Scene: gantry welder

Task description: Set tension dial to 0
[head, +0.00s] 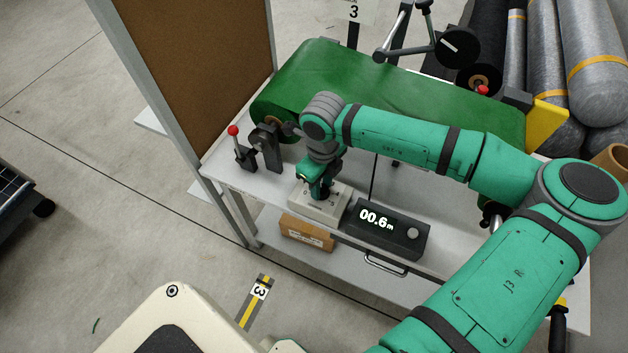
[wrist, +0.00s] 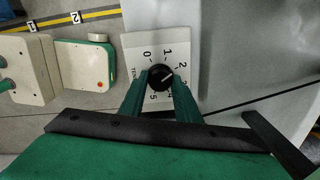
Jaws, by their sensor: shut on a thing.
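The tension dial is a black round knob (wrist: 160,77) on a pale square plate (wrist: 136,45). The plate shows 0 at upper left, 1 at top, 2 at upper right, and 4 and 5 below; 3 is hard to make out. The knob's white line points to the upper right, roughly towards 2. My gripper (wrist: 159,83) is shut on the knob, with a green finger on either side. In the head view my gripper (head: 321,190) points down onto the pale dial box (head: 318,211) and hides the knob.
A black display box (head: 388,230) reading 00.6 m stands right of the dial box. A red-tipped lever (head: 238,147) stands at left, near a brown board (head: 200,60). A green belt (head: 320,68) lies behind my gripper. Metal rolls (head: 590,70) are at far right.

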